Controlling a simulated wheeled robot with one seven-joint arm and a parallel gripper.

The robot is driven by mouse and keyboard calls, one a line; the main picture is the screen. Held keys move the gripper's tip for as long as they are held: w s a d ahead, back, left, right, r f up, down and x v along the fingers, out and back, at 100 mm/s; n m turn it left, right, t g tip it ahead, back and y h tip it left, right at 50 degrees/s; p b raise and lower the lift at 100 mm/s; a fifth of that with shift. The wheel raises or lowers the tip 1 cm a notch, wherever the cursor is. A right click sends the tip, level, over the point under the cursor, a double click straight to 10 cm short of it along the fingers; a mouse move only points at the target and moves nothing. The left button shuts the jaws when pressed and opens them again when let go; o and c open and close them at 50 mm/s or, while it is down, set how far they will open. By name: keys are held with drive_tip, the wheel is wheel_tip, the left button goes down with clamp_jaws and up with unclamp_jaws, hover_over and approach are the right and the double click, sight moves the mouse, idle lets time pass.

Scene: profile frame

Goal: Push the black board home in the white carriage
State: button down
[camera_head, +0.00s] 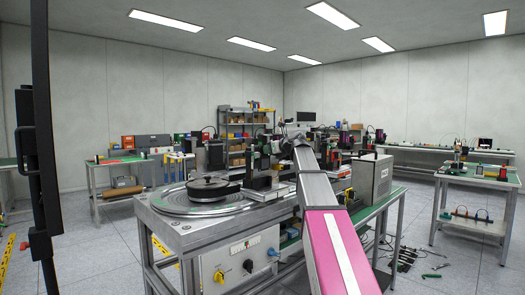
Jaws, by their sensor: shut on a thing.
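My arm reaches from the lower right to the metal-topped workbench (180,228). At its far end my gripper (277,148) is small, dark and partly hidden by the arm, shut over the work. The black board (262,165) appears as a dark upright shape at the gripper, among other dark parts. The white carriage (268,193) appears as a pale low part beneath it on the bench. At this distance I cannot tell how deep the board sits in the carriage or whether it is tilted.
A round turntable (207,200) with a black disc on it fills the bench's left part. A grey box (371,180) stands right of my arm. Tools (405,258) lie on the floor at right. Other benches and a shelf line the walls. A dark post (40,150) is at far left.

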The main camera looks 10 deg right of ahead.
sight(265, 168)
drive_tip(key=shift+w+a, duration=0.3)
drive_tip(key=shift+w, duration=0.1)
drive_tip(key=shift+f, duration=1.2)
drive_tip(key=shift+f, duration=2.95)
idle(1.6)
drive_tip(key=c, duration=0.9)
unclamp_jaws()
drive_tip(key=shift+s, duration=0.1)
drive_tip(key=v, duration=1)
drive_tip(key=shift+s+d+r, duration=0.1)
drive_tip(key=shift+s+d, duration=0.15)
drive_tip(key=shift+s, duration=0.05)
